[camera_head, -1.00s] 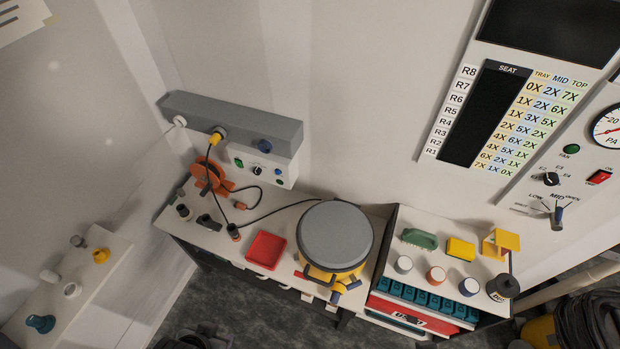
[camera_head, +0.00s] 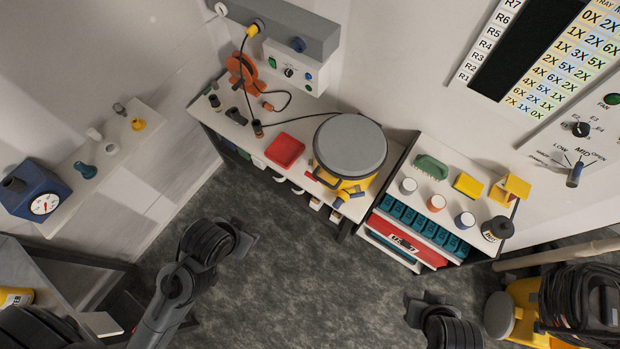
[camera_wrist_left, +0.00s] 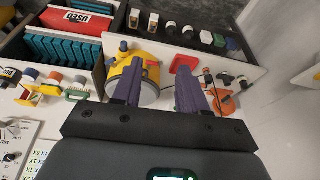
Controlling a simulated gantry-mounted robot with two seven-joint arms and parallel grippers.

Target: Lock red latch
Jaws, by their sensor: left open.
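A yellow canister (camera_head: 343,183) with a round grey lid (camera_head: 350,145) stands on the bench. Dark latch-like parts with blue ends stick out at its front. A small reddish part shows at its left front side, too small to tell if it is the red latch or how it is set. My left gripper (camera_head: 250,240) is over the floor, to the lower left of the canister and apart from it. In the left wrist view its two fingers (camera_wrist_left: 160,78) are spread and empty, with the canister (camera_wrist_left: 140,55) beyond them. My right gripper (camera_head: 425,298) is low in the head view; its jaws are unclear.
A red tray (camera_head: 286,151) and an orange reel (camera_head: 246,78) are left of the canister. A rack (camera_head: 415,238) with teal boxes, jars and a green brush stands right of it. A black cable (camera_head: 300,119) runs behind. Grey floor in front is open.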

